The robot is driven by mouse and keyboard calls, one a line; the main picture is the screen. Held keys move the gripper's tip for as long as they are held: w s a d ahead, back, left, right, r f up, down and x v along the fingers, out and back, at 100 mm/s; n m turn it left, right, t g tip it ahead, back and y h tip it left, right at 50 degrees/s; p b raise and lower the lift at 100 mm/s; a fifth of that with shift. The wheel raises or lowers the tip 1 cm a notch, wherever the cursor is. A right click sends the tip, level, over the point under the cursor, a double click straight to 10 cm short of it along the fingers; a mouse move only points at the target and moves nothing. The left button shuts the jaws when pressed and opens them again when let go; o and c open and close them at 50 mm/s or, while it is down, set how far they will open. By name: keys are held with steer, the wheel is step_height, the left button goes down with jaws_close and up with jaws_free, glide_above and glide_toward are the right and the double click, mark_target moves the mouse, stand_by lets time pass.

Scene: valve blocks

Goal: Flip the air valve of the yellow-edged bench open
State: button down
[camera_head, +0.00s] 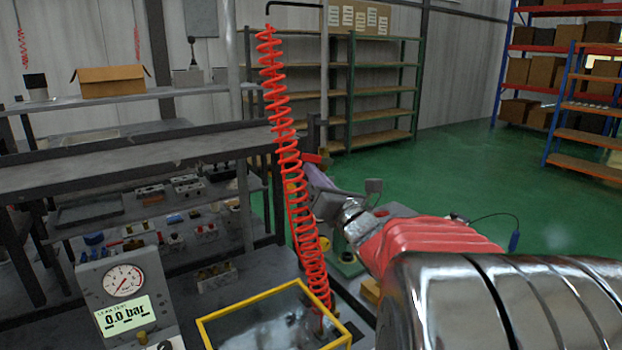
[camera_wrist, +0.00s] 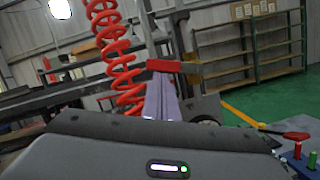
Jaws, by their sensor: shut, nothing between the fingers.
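The yellow-edged bench (camera_head: 207,330) is at the bottom of the head view. A gauge box (camera_head: 124,290) at its left reads 0.0 bar. The air valve's red lever (camera_head: 313,158) shows small beside the coiled red hose, on an upright pipe. In the wrist view the red lever (camera_wrist: 163,66) lies roughly crosswise to the pipe, beside a brassy valve body (camera_wrist: 192,68). My gripper (camera_head: 312,172) reaches up to the lever, with its fingers shut and empty. In the wrist view the fingertips (camera_wrist: 162,80) are just below the lever; I cannot tell whether they touch it.
The coiled red hose (camera_head: 285,150) hangs close left of my gripper. Grey shelving (camera_head: 130,155) with small parts stands at the left. Green shelves (camera_head: 380,90) and blue racks (camera_head: 575,110) stand at the back. Green floor (camera_head: 450,170) lies open between.

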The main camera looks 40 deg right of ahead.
mark_target(324, 147)
steer(key=r+m, duration=0.1)
steer(key=r+m+h, duration=0.1)
steer(key=m, duration=0.1)
steer(key=shift+m+g, duration=0.3)
steer(key=d+r+m+g+h, duration=0.1)
steer(key=d+r+m, duration=0.3)
steer(key=m, duration=0.5)
steer(key=shift+r+g+h, duration=0.3)
steer(key=shift+r+g, duration=0.1)
steer(key=shift+g, duration=0.1)
steer(key=shift+s, duration=0.15)
steer(key=shift+a, duration=0.1)
